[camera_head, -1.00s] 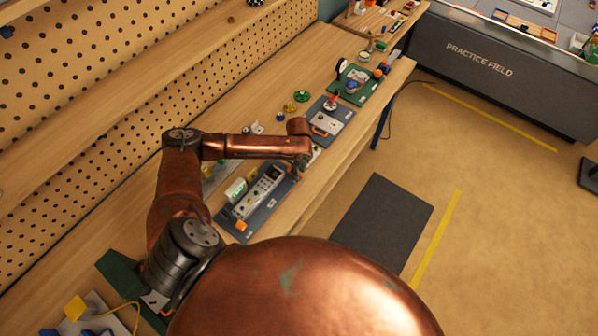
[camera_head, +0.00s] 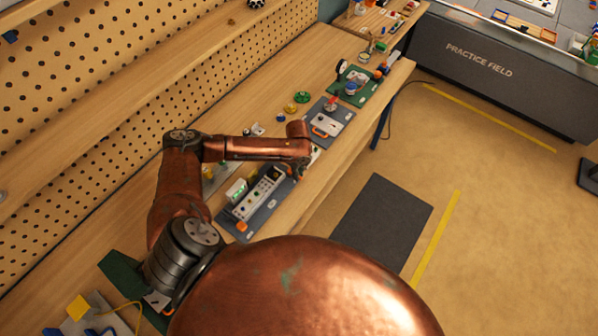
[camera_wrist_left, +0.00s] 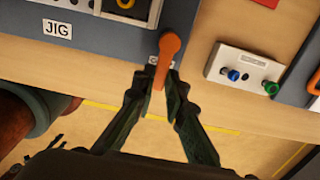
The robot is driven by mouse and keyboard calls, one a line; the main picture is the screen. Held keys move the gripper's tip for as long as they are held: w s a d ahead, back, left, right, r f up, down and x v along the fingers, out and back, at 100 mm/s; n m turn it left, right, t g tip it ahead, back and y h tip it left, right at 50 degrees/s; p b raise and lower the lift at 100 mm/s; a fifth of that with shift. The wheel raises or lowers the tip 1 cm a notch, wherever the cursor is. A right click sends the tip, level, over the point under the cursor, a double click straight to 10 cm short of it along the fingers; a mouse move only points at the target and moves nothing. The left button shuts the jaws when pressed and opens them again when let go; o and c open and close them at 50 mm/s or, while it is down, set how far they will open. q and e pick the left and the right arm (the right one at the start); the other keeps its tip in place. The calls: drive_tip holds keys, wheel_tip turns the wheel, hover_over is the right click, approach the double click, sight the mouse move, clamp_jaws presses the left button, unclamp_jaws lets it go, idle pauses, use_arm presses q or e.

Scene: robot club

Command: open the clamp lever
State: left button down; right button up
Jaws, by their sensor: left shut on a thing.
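The orange clamp lever (camera_wrist_left: 168,48) shows in the left wrist view, at the lower edge of a dark blue-grey board (camera_wrist_left: 100,48) with a white JIG label. My left gripper (camera_wrist_left: 163,78) is shut on the lever, with one dark green finger on each side of it. A small label behind the lever is partly covered by the fingers. In the head view the board (camera_head: 262,222) lies on the bench below my left forearm. There the arm hides the lever and most of the gripper. My right gripper is in neither view.
A white box with blue and green knobs (camera_wrist_left: 244,68) sits right of the lever in the wrist view. The pegboard wall (camera_head: 120,90) rises at left.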

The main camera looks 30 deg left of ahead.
use_arm(q)
drive_tip(key=c, duration=2)
unclamp_jaws()
drive_tip(key=shift+o, duration=0.2)
wheel_tip(320, 180, up, 12)
drive_tip(key=shift+d, duration=0.1)
